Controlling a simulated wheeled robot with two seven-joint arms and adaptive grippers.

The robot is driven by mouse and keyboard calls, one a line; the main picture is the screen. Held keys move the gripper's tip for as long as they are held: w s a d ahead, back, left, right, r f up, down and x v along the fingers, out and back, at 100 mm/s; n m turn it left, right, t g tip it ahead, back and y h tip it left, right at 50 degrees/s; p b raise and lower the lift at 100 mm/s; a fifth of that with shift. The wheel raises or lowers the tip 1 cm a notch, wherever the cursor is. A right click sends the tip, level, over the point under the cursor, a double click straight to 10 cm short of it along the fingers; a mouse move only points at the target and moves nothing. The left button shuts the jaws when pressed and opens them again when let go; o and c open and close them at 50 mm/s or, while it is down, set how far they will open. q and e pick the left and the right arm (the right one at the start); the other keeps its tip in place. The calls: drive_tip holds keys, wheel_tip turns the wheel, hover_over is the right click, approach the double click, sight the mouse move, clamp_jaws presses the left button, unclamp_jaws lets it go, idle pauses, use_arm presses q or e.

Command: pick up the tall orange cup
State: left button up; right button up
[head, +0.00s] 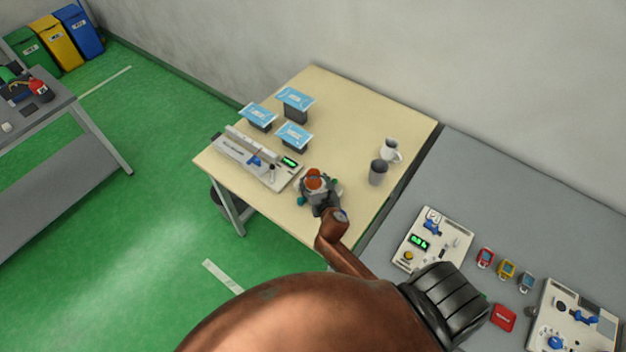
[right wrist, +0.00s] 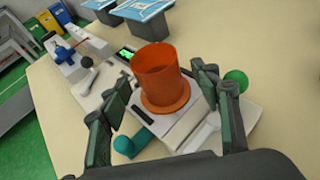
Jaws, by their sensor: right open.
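The tall orange cup (right wrist: 160,75) stands upright in the right wrist view, with a wider ring at its base. In the head view the cup (head: 314,177) shows small, just beyond my right gripper (head: 318,192). In the right wrist view my right gripper (right wrist: 165,115) is open, with one dark finger pad on each side of the cup. I cannot tell whether either finger touches it. A light grey piece under the cup and a teal rounded piece lie between the fingers. My left gripper is not in view.
A sealing machine (head: 250,160) stands left of the cup on the beige table (head: 345,100). Several blue-topped boxes (head: 295,100) stand behind. A grey cup (head: 377,172) and a white jug (head: 390,150) stand to the right. The grey table (head: 470,180) holds control panels.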

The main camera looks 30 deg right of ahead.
drive_tip(key=shift+x, duration=0.95)
drive_tip(key=shift+s, duration=0.1)
drive_tip(key=c, duration=1.3)
